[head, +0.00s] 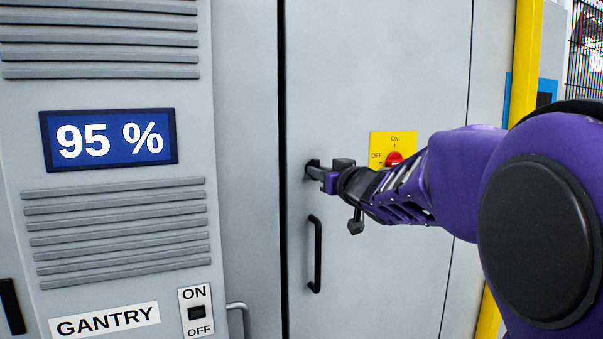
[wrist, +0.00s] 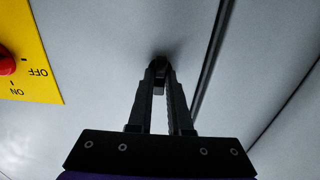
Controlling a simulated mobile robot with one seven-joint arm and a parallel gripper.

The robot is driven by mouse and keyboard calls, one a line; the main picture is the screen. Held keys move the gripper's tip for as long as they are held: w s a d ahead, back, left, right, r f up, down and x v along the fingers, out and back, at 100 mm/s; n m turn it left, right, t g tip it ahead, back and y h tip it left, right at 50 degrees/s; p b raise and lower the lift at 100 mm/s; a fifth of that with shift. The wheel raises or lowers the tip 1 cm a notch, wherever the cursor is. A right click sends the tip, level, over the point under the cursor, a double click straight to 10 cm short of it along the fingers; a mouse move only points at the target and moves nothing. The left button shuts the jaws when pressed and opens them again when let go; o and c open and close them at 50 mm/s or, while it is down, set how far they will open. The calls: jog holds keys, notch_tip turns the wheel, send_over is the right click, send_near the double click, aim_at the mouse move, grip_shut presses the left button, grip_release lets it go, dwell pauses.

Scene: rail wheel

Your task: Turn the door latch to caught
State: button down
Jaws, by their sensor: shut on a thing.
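The door latch (head: 312,163) is a small dark piece on the grey cabinet door (head: 380,70), near the door's left edge, mostly hidden by my fingers in the head view. In the wrist view the latch (wrist: 160,63) is a black knob-like end at my fingertips, with the bare door behind it. My gripper (head: 322,176) reaches in from the right. Its two fingers (wrist: 160,82) converge and are shut on the latch. I cannot tell the latch's exact angle or whether it is caught.
A black door handle (head: 316,255) is below the latch. A yellow plate (head: 378,139) with a red ON/OFF knob (head: 394,159) is to the right, close to my arm. At left is a grey panel with a blue 95 % display (head: 108,140) and a GANTRY label (head: 104,321).

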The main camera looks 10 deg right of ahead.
jog(key=shift+n+b, duration=1)
jog(key=shift+n, duration=1.3)
jog(key=n, duration=0.4)
jog(key=shift+n, duration=0.3)
jog(key=n, duration=0.4)
jog(key=shift+n, duration=0.3)
